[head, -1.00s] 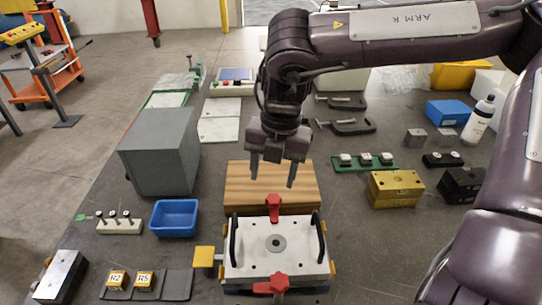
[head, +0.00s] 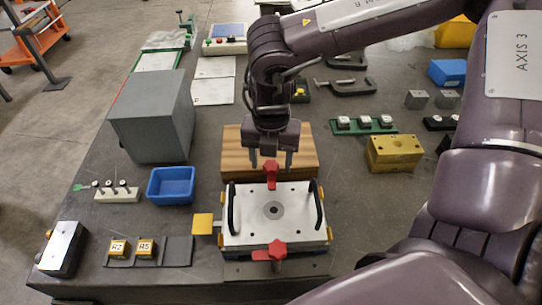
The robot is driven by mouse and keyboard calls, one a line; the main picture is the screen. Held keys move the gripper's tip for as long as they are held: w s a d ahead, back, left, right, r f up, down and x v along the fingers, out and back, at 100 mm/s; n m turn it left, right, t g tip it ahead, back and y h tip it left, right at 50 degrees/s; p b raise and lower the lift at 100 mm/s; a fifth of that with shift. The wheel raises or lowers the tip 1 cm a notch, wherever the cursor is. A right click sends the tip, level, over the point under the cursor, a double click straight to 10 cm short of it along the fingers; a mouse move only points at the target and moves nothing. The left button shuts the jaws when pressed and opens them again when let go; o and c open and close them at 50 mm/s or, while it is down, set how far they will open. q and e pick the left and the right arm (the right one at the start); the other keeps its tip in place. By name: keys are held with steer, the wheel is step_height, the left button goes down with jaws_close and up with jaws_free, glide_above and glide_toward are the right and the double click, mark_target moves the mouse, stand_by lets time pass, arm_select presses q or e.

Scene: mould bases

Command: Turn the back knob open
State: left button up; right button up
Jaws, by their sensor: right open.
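The back knob (head: 271,174) is red and stands at the far edge of the white mould plate (head: 250,224). A second red knob (head: 277,251) sits at the plate's near edge. My right gripper (head: 270,166) points down above the back knob, its two fingers spread apart, one to each side of the knob's top in the picture. It seems empty; whether the fingers touch the knob cannot be told. My left gripper does not show.
A wooden block (head: 236,160) lies just behind the plate. Black handles (head: 231,205) rise at the plate's sides. A blue bin (head: 171,186) and a grey box (head: 152,120) stand to the left, a brass block (head: 394,153) to the right.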

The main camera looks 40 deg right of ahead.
steer(key=c, duration=1)
